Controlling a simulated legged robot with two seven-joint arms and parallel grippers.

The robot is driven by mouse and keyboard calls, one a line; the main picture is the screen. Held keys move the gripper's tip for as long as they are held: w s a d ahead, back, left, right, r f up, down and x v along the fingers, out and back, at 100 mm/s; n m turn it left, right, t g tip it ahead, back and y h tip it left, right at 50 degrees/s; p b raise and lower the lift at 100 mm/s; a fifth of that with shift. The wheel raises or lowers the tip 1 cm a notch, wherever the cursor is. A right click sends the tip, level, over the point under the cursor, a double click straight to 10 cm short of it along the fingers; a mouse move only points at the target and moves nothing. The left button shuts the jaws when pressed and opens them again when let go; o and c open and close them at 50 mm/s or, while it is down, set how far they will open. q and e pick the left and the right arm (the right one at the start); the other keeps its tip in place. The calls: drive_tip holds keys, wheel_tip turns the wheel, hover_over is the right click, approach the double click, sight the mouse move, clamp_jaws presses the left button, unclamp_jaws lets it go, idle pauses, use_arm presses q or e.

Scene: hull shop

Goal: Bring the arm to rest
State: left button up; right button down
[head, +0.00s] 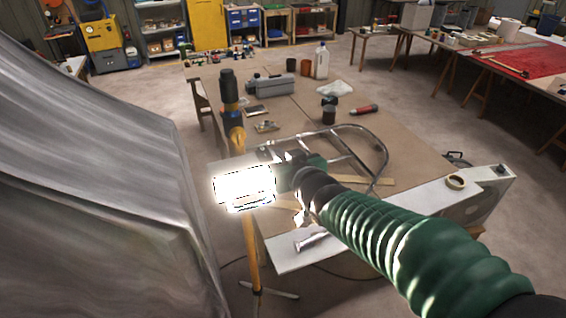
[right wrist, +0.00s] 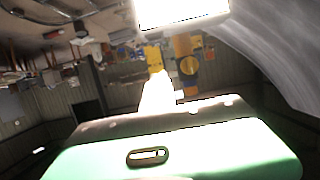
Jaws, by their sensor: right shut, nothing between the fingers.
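My right arm, in a ribbed green sleeve, reaches in from the lower right of the head view. My right gripper (head: 278,172) is at its end, beside a glaring white work lamp (head: 245,186) on a yellow stand (head: 250,240). Glare blurs the fingertips. In the right wrist view the gripper's fingers (right wrist: 158,92) are together, overexposed and empty. The lamp (right wrist: 183,12) shows at the top there, apart from the fingers in that picture. The exact gap to the lamp is unclear. My left gripper is in neither view.
A grey hull (head: 90,150) fills the left. A red-covered table (head: 520,68) stands back right. Open floor lies between.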

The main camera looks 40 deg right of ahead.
drive_tip(key=shift+s+a, duration=0.1)
drive_tip(key=shift+s, duration=0.5)
drive_tip(key=s+a+f+g+y+b, duration=0.1)
drive_tip(key=s+a+f+g+b, duration=0.15)
drive_tip(key=f, duration=0.65)
drive_tip(key=s+a+f+g+y+b, duration=0.1)
drive_tip(key=a+f+g+b, duration=0.15)
drive_tip(key=f, duration=0.65)
drive_tip(key=s+a+f+n+g+b, duration=0.1)
drive_tip(key=s+a+f+g, duration=0.2)
drive_tip(key=f, duration=0.4)
drive_tip(key=s+a+f+n+g+y+b, duration=0.1)
drive_tip(key=s+a+f+g, duration=0.2)
drive_tip(key=s+a+f, duration=0.2)
drive_tip(key=s+f, duration=0.2)
drive_tip(key=s, duration=0.1)
drive_tip(key=shift+a+f+n, duration=0.15)
drive_tip(key=shift+n, duration=0.15)
drive_tip(key=shift+s, duration=0.1)
